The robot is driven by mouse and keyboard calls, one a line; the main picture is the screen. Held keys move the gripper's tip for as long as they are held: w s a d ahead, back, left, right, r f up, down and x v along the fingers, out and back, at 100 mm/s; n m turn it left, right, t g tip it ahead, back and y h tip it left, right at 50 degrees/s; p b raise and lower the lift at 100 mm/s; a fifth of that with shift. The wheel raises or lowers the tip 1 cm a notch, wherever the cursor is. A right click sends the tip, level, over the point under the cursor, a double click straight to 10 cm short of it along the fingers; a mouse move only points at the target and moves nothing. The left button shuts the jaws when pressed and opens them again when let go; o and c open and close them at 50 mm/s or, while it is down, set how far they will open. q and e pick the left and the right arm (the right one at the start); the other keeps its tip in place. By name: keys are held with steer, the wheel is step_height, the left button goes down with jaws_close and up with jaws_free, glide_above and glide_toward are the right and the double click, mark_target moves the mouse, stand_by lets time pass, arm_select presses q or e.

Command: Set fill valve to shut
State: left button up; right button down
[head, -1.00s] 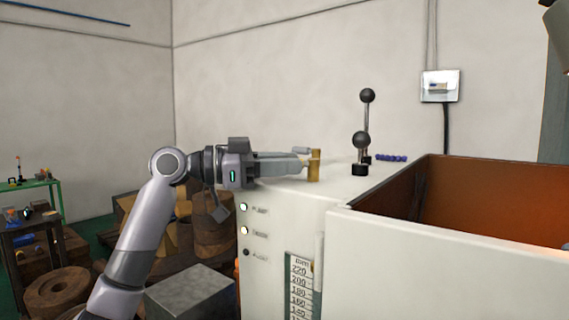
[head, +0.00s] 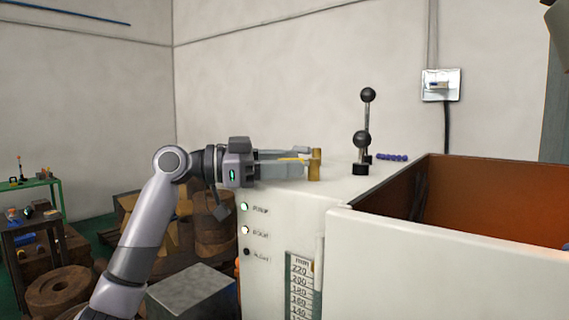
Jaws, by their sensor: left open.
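The fill valve shows as an upright brass body (head: 315,165) on the top of the white machine cabinet, left of the two black-knobbed levers. A yellow bar (head: 292,159), which looks like its handle, points left from the brass body. My left gripper (head: 304,163) reaches in from the left with its fingers level. It is open, and the yellow bar shows between its fingers. I cannot tell whether the fingers touch the bar. The fingers hide part of the bar. My right gripper is not in view.
Two levers with black ball knobs (head: 360,139) stand right of the valve. A brown-lined open tank (head: 480,190) fills the right. A blue ribbed piece (head: 391,157) lies behind the levers. A grey block (head: 190,293) and wooden rounds stand lower left.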

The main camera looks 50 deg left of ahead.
arm_select(q)
steer(key=b+v, duration=0.2)
steer(key=v, duration=0.4)
steer(key=shift+a+f, duration=0.1)
steer(key=shift+s+a+b, duration=0.3)
steer(key=shift+s, duration=0.15)
